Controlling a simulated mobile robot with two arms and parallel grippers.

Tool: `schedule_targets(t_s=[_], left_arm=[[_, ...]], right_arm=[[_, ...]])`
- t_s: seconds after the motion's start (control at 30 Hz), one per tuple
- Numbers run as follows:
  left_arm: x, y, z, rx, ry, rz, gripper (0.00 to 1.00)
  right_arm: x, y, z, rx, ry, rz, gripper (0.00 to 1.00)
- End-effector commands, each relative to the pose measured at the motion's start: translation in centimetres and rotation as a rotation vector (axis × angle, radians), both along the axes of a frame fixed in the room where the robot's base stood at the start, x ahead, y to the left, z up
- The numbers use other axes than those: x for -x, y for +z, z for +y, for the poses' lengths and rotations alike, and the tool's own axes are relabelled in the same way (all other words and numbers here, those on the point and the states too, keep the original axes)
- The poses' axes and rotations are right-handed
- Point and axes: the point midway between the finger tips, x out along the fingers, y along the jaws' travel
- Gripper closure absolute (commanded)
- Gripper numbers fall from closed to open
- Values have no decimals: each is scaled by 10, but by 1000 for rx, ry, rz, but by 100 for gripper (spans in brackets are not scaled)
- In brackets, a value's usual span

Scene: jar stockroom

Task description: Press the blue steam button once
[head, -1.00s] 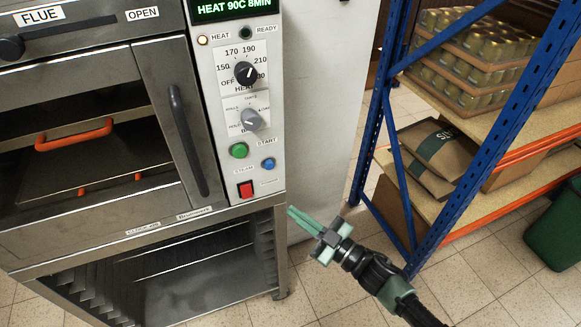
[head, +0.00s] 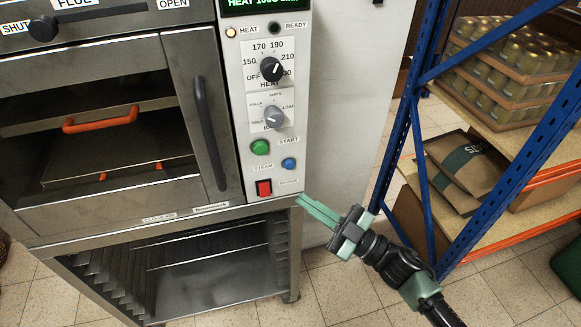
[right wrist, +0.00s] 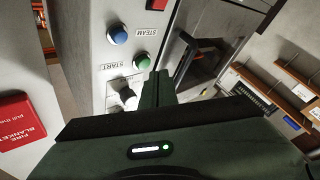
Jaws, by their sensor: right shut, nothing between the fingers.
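The blue steam button (head: 289,164) is a small round button low on the oven's control panel (head: 277,185). A green start button (head: 260,147) is up and left of it, and a red switch (head: 264,188) is below left. My right gripper (head: 302,201) is shut and empty. In the head view its green fingertips are just below and right of the blue button, near the panel's lower right corner. In the right wrist view the blue button (right wrist: 118,34) is uncovered, up and left of the shut fingers (right wrist: 157,82). My left gripper is not in view.
The oven (head: 110,215) with its open chamber and orange-handled tray (head: 105,121) stands left. A blue-framed shelf rack (head: 400,130) stands right of my right arm. A red fire blanket box (right wrist: 20,120) shows in the right wrist view. Tiled floor is open below.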

Motion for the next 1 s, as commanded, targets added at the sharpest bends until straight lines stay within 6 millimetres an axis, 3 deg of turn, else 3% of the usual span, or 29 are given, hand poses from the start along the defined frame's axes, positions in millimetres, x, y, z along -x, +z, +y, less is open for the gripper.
schedule_targets(t_s=[0.2,0.5,1.0], left_arm=[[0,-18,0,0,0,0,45],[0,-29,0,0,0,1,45],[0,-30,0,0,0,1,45]], right_arm=[[-32,-3,10,0,-2,-3,100],[-62,-1,20,-1,-1,-1,100],[-68,0,22,-1,-1,0,100]])
